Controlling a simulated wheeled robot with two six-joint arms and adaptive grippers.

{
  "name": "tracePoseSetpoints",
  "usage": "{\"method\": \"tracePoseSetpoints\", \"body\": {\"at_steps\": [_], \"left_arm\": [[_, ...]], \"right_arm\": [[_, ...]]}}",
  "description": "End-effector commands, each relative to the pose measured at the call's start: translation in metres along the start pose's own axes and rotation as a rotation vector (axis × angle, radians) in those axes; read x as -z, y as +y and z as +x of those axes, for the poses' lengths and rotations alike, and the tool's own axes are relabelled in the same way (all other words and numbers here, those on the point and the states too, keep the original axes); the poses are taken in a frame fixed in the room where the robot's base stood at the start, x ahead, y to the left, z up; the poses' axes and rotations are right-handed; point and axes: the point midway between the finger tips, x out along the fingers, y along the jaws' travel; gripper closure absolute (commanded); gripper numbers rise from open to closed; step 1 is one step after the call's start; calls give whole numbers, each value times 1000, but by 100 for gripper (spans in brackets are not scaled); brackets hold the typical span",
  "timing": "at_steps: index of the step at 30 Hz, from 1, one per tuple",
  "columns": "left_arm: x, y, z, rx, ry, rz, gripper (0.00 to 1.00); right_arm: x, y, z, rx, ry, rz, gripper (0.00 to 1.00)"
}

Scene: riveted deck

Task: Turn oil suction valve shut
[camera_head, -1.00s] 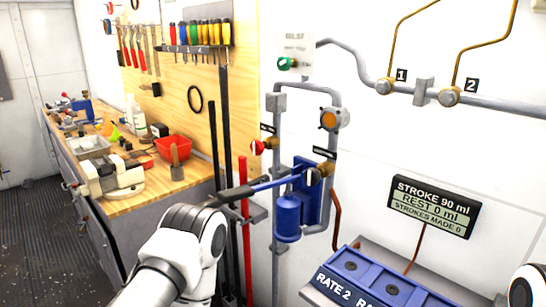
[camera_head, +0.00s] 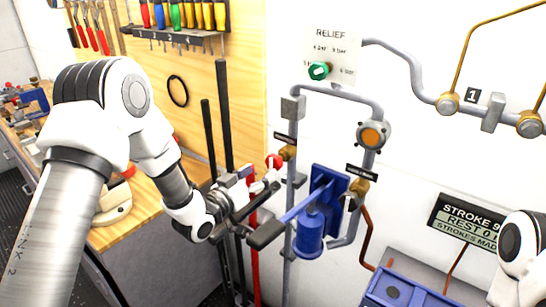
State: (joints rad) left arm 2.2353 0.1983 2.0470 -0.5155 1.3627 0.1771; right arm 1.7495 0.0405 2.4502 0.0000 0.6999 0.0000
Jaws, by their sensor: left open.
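A red-handled valve (camera_head: 274,161) with a brass body sits on the grey pipe, under a small black label too small to read. A second brass valve (camera_head: 357,189) with a dark and white handle sits right of the blue pump (camera_head: 309,228), under another label that I cannot read. I cannot tell from the labels which one is oil suction. My left gripper (camera_head: 266,182) is open, just below and left of the red handle; whether it touches the handle is unclear. My right gripper is out of view.
A blue pump lever (camera_head: 285,222) with a dark grip sticks out close below my left gripper. Dark upright bars (camera_head: 209,140) and a red bar (camera_head: 254,255) stand nearby. A workbench is at left.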

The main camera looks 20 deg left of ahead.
Motion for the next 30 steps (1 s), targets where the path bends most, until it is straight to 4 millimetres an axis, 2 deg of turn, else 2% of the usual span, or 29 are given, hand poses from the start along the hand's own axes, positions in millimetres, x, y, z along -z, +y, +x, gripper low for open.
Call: {"method": "tracePoseSetpoints", "body": {"at_steps": [6,9,18,23,24,30], "left_arm": [[0,1,42,-1,-5,2,26],[-1,0,56,1,-5,1,26],[-3,0,62,2,-6,-1,26],[-3,0,62,3,-6,-1,83],[-3,0,62,3,-6,-1,87],[-3,0,62,2,-5,2,86]], "right_arm": [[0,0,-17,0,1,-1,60],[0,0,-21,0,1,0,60],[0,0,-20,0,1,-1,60],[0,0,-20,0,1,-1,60],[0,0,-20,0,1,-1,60],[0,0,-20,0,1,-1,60]]}}
